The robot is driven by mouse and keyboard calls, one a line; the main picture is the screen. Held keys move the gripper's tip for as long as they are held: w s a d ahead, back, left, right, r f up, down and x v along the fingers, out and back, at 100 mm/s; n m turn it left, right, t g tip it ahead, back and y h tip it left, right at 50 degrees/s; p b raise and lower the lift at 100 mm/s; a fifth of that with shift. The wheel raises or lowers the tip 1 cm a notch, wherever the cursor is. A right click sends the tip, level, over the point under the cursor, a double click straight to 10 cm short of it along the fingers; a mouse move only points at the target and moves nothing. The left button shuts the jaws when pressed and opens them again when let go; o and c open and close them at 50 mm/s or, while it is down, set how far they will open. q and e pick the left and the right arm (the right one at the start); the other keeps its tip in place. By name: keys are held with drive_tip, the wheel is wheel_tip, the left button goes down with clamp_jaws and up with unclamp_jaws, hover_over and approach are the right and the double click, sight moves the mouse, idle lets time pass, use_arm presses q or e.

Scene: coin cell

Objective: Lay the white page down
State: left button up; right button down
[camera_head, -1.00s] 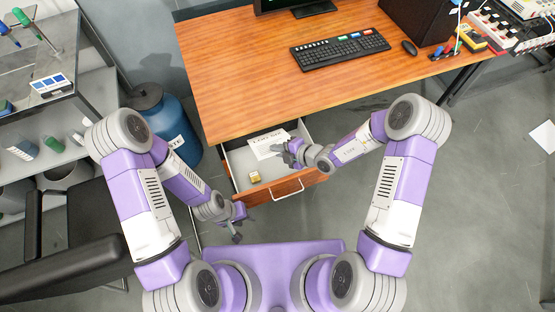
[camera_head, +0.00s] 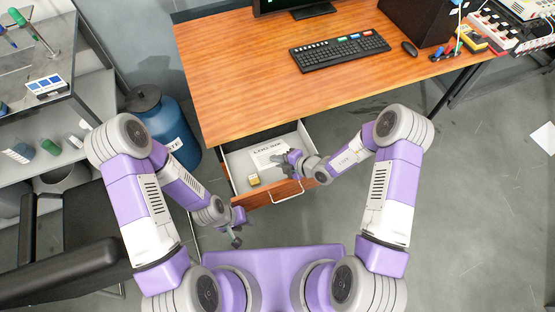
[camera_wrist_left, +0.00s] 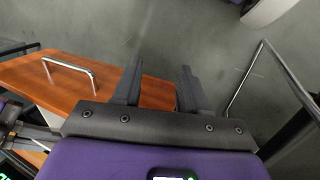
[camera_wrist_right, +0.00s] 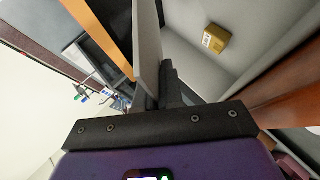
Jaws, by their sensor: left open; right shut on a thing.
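The white page (camera_head: 262,154), with dark print along its top, is inside or just over the open drawer (camera_head: 238,203). My right gripper (camera_head: 283,164) is shut on the page's right side. In the right wrist view the page (camera_wrist_right: 148,45) shows nearly edge-on, standing out from between the fingers (camera_wrist_right: 160,95). I cannot tell whether its far edge touches the drawer floor. My left gripper (camera_head: 236,238) is open and empty, outside the drawer at its front left. In the left wrist view its fingers (camera_wrist_left: 158,88) are apart, near the wooden drawer front (camera_wrist_left: 105,80).
A small yellow box (camera_head: 253,180) lies on the drawer floor near the front left; the right wrist view shows it too (camera_wrist_right: 215,38). The wooden desk (camera_head: 240,90) stands above the drawer. A blue drum (camera_head: 172,130) stands to the left.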

drive_tip(key=shift+f, duration=0.3)
drive_tip(key=c, duration=1.3)
unclamp_jaws()
drive_tip(key=shift+r, duration=0.1)
